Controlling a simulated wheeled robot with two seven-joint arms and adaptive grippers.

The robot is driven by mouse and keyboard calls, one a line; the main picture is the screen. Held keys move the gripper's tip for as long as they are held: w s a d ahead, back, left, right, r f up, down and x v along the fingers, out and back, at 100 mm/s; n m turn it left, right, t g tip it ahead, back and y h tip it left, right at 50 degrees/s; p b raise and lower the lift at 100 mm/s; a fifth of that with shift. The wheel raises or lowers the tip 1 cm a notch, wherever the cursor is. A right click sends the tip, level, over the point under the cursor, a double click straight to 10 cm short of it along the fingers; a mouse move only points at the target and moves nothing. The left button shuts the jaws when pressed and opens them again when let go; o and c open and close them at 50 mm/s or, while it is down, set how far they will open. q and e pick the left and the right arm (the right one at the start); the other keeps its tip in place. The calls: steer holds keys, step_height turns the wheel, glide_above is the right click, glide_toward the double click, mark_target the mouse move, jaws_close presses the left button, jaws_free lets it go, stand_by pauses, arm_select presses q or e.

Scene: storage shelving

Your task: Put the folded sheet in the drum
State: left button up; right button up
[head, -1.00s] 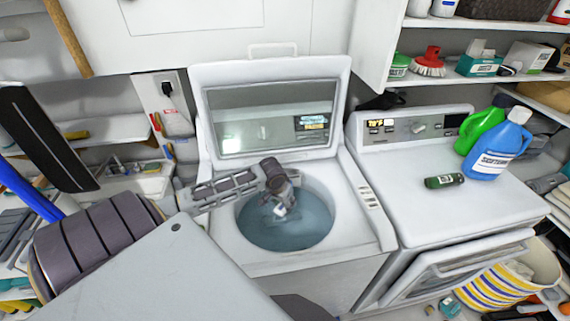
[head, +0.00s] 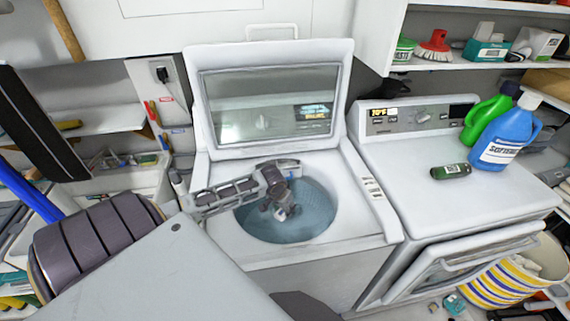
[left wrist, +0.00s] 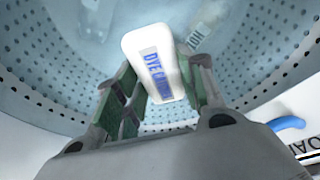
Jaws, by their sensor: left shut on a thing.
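The folded sheet (left wrist: 157,62) is white with blue lettering that reads "DYE" and more that I cannot make out. My left gripper (left wrist: 150,88) is shut on it, with a finger on either side. In the head view the left gripper (head: 279,207) points down into the round opening of the top-loading washer, and the sheet shows as a small pale shape at its tips. The drum (head: 310,226) is blue-grey inside; the left wrist view shows its perforated wall (left wrist: 50,82) around the gripper. My right gripper is not in view.
The washer lid (head: 270,115) stands open behind the drum. To the right a dryer (head: 410,190) carries a green can (head: 451,171) and blue (head: 508,140) and green (head: 487,115) bottles. A striped basket (head: 500,280) stands below the dryer's open door (head: 440,255).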

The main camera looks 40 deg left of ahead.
arm_select(q)
steer(key=shift+f+b, duration=0.3)
steer(key=shift+f, duration=0.3)
step_height(320, 180, down, 6)
stand_by(0.5)
steer(key=shift+f, duration=0.15)
steer(key=shift+f, duration=1.85)
steer(key=shift+f, duration=0.6)
steer(key=o, duration=0.7)
steer(key=shift+r, duration=0.15)
